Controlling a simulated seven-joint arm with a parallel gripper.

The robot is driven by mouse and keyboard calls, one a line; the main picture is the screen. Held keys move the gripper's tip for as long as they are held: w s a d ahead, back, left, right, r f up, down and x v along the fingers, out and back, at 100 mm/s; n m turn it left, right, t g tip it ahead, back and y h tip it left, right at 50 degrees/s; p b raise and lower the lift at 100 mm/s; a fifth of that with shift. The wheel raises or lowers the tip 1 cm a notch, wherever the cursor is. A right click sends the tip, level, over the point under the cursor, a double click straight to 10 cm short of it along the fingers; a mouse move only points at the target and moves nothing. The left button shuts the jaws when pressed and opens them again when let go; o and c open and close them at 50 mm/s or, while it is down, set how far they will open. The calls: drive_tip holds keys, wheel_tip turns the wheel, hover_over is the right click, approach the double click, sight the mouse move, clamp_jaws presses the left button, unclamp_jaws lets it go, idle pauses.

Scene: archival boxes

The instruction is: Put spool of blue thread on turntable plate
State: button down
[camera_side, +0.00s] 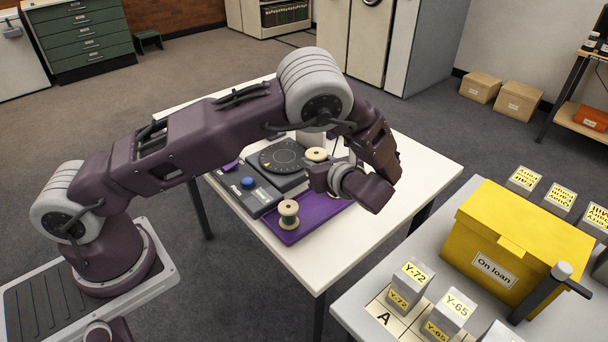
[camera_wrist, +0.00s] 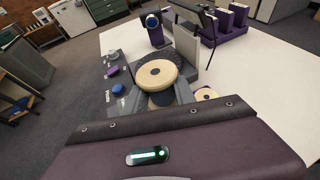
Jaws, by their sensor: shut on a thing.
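My gripper (camera_side: 321,170) is shut on a cream-topped spool (camera_wrist: 157,73), seen from above in the wrist view and partly hidden by my gripper in the side view (camera_side: 316,154). The colour of its thread is hidden. In the side view the held spool is just right of the turntable plate (camera_side: 272,157), a dark disc on a grey unit. In the wrist view it overlaps the dark disc; I cannot tell its height. A second spool (camera_side: 288,209) with dark thread stands upright on the purple tray (camera_side: 292,235); its cream top shows in the wrist view (camera_wrist: 206,94).
The grey unit carries a blue knob (camera_side: 248,182) and a small purple part (camera_side: 231,166). The white table (camera_side: 372,220) has free room at its right. A second table holds a yellow box (camera_side: 505,245) and several labelled small boxes.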

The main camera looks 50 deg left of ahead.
drive_tip(key=s+d+r+m+t+h, duration=0.1)
drive_tip(key=s+r+m+t+h, duration=0.15)
drive_tip(key=r, duration=0.35)
drive_tip(key=s+d+r+m+t+h, duration=0.1)
drive_tip(key=s+r+m+t, duration=0.15)
drive_tip(key=r, duration=0.35)
drive_tip(key=s+a+f+n+g+y, duration=0.3)
drive_tip(key=s+a+n+g+y, duration=0.1)
drive_tip(key=s+a+n+g, duration=0.25)
drive_tip(key=s+f+n+g+h, duration=0.5)
drive_tip(key=s+f+n+g, duration=0.1)
drive_tip(key=s+n+g, duration=0.6)
drive_tip(key=w+d+f+n+g+h, duration=0.1)
drive_tip(key=d+f+n+g+h, duration=0.3)
drive_tip(key=n+h, duration=0.45)
drive_tip(key=w+d+n+t+h, duration=0.3)
drive_tip(key=w+d+n+h, duration=0.1)
drive_tip(key=w+n+h, duration=0.4)
wheel_tip(320, 180, up, 3)
drive_tip(key=n+t+h, duration=0.2)
drive_tip(key=n+t, duration=1.7)
drive_tip(key=t, duration=0.1)
hover_over(284, 156)
drive_tip(key=shift+t, duration=0.25)
wheel_tip(284, 156, down, 10)
drive_tip(key=shift+r, duration=0.25)
